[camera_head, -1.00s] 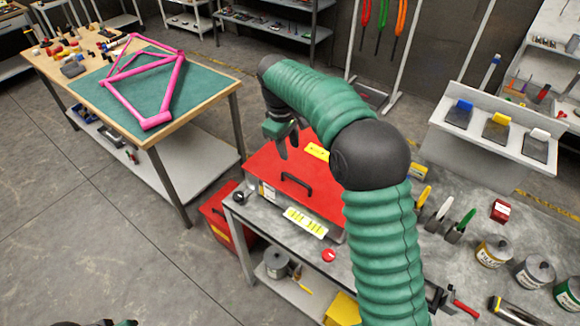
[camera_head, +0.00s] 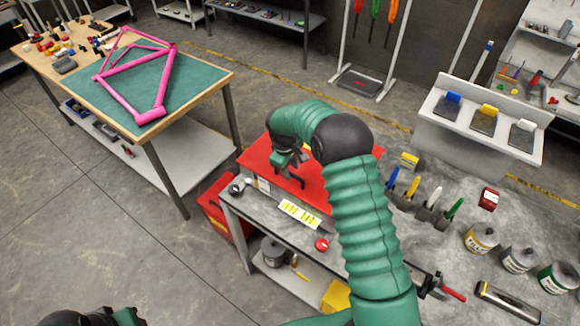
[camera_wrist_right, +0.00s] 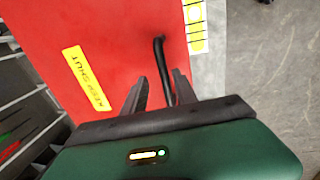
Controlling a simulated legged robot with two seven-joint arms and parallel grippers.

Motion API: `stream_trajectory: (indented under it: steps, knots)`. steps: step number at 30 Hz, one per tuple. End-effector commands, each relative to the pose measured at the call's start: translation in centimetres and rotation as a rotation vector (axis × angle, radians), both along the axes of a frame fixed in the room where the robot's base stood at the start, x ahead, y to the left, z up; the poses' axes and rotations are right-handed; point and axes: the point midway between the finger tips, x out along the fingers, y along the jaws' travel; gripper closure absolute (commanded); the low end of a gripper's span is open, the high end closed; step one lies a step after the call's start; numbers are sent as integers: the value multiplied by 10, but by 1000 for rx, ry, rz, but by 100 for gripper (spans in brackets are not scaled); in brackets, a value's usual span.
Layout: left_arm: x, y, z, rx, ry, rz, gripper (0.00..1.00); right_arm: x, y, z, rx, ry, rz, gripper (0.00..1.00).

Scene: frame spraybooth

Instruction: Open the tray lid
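The tray lid is a flat red panel (camera_head: 312,190) on a box on the grey bench, and it lies closed. It fills the upper left of the right wrist view (camera_wrist_right: 110,30), with a yellow "KEEP SHUT" label (camera_wrist_right: 88,77). Its black bar handle (camera_wrist_right: 160,55) runs down between the finger tips of my right gripper (camera_wrist_right: 160,76). The fingers are spread, with gaps beside the handle. In the head view my right gripper (camera_head: 287,163) is over the lid at the handle, and my arm hides the lid's right part. Black and green parts of my left arm show at the bottom left.
A yellow-marked white card (camera_head: 299,214) and a red round item (camera_head: 321,244) lie at the bench's front. Brushes, cans (camera_head: 481,238) and a red box (camera_head: 488,199) stand to the right. A table with a pink frame (camera_head: 135,75) is at the left.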

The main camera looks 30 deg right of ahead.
Motion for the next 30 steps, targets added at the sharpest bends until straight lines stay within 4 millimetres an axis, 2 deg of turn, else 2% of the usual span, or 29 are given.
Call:
stream_trajectory:
  steps: [5,13,30]
  knots:
    - [0,0,0,0,0,0,64,1,3,0,-2,-1,1,66]
    - [0,0,0,0,0,1,64,0,1,0,1,0,0,100]
    - [0,0,-1,0,0,0,64,-1,0,-2,0,5,-1,100]
